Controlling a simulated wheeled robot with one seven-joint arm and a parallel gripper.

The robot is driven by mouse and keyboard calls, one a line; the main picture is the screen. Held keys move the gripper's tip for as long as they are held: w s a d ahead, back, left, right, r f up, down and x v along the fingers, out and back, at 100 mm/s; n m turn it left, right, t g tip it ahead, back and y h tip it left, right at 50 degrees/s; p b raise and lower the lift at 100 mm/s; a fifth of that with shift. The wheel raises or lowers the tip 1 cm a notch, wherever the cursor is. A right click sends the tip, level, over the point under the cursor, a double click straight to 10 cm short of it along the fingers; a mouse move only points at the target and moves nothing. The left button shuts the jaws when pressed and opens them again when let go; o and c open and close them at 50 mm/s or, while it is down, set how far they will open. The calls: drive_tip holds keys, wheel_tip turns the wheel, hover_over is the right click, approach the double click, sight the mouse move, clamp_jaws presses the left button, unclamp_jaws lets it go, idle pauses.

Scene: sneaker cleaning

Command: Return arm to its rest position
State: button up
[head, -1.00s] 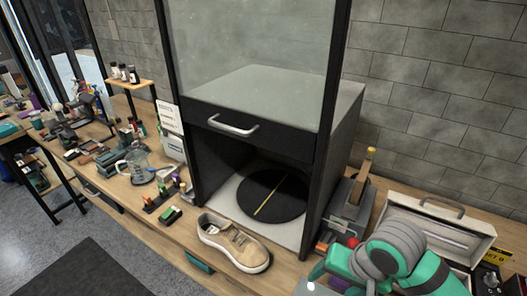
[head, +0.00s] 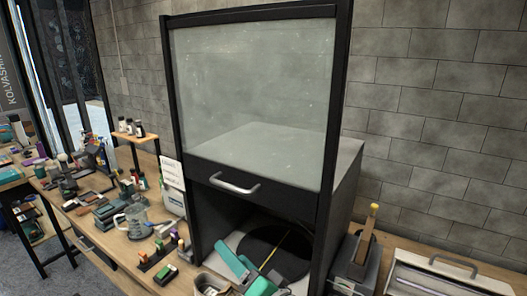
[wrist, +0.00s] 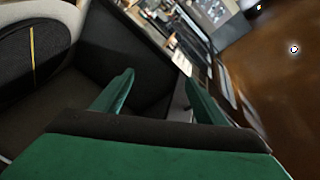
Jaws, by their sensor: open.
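My gripper (wrist: 160,92) is open and empty in the wrist view, its two green fingers apart with nothing between them. In the head view, green parts of my gripper (head: 246,272) show low in front of the cabinet opening. A beige sneaker (head: 208,284) is at the bottom edge of the head view, left of my gripper; most of it is cut off or hidden. The black round turntable (head: 258,247) with a yellow line lies inside the cabinet, partly hidden by my gripper. It also shows at the left of the wrist view (wrist: 58,48).
The black-framed cabinet (head: 250,178) with a glass front and metal handle stands over the turntable. A glass jug (head: 138,222) and small brushes (head: 160,255) are to its left. A wooden-handled tool (head: 366,235) and a light case (head: 440,280) stand right. Grey wall is behind.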

drive_tip(key=s+d+f+m+t+h, duration=0.1)
drive_tip(key=s+f+m+t+h, duration=0.15)
drive_tip(key=s+f+h, duration=0.55)
drive_tip(key=s+f+m+t+h, duration=0.2)
drive_tip(key=s+f+m, duration=0.25)
drive_tip(key=f, duration=0.75)
drive_tip(key=s+d+f+n+g, duration=0.1)
drive_tip(key=s+f+n, duration=0.1)
drive_tip(key=s, duration=0.6)
drive_tip(key=s+d+f+n+g, duration=0.1)
drive_tip(key=s+d+f+n, duration=0.1)
drive_tip(key=s+n, duration=0.3)
drive_tip(key=s+d+f+n+g, duration=0.1)
drive_tip(key=s+d+f+n, duration=0.1)
drive_tip(key=s, duration=1)
drive_tip(key=shift+s+d+f+n+h, duration=0.2)
drive_tip(key=shift+f+n+h, duration=0.25)
drive_tip(key=shift+n, duration=0.35)
drive_tip(key=shift+c, duration=0.2)
